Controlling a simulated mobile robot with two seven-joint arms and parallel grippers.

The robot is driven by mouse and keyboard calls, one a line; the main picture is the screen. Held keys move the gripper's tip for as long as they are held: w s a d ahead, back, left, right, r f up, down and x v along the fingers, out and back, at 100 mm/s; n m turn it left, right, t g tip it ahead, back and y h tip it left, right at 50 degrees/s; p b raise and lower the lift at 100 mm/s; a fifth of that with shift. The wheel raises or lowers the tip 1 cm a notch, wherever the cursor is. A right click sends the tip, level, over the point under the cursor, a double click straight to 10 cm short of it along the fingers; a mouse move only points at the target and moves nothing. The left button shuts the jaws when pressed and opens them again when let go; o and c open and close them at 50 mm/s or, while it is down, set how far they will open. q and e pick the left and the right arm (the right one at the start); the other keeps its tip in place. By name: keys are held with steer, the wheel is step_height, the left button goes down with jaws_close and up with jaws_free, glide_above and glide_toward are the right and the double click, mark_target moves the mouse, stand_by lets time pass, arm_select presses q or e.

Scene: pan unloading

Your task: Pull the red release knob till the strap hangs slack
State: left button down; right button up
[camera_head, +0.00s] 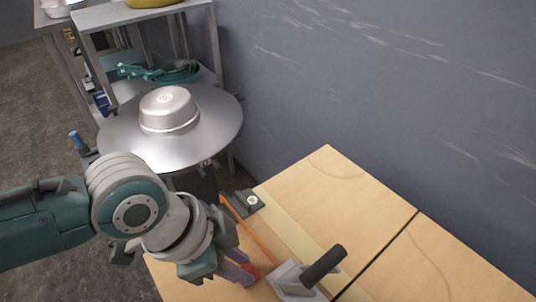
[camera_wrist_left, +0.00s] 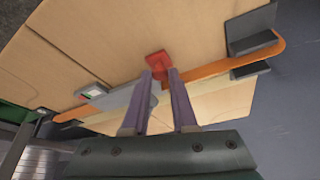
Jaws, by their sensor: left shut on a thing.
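The red release knob (camera_head: 250,273) is low in the head view, at the tips of my left gripper (camera_head: 241,268). In the left wrist view the knob (camera_wrist_left: 158,61) shows at the ends of the two purple fingers of the gripper (camera_wrist_left: 160,75), which is shut on it. The orange strap (camera_head: 257,236) runs in a straight line over the wooden board from a dark bracket (camera_head: 242,204) towards the grey plate with a black handle (camera_head: 322,266). My right gripper is not in view.
The wooden board (camera_head: 345,195) stands beside the grey wall (camera_head: 380,90). A round metal table (camera_head: 220,115) bears an upturned silver pan (camera_head: 168,108) at the back left. The right part of the board is clear.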

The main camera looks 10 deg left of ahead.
arm_select(q)
steer(key=shift+s+a+r+p, duration=0.2)
steer(key=shift+s+a+p, duration=0.1)
steer(key=shift+s+p, duration=0.25)
steer(key=shift+a+f, duration=0.1)
steer(key=shift+f, duration=0.05)
steer(key=c, duration=0.7)
jaws_free()
steer(key=p+v, duration=0.3)
steer(key=v, duration=0.7)
steer(key=shift+f, duration=0.1)
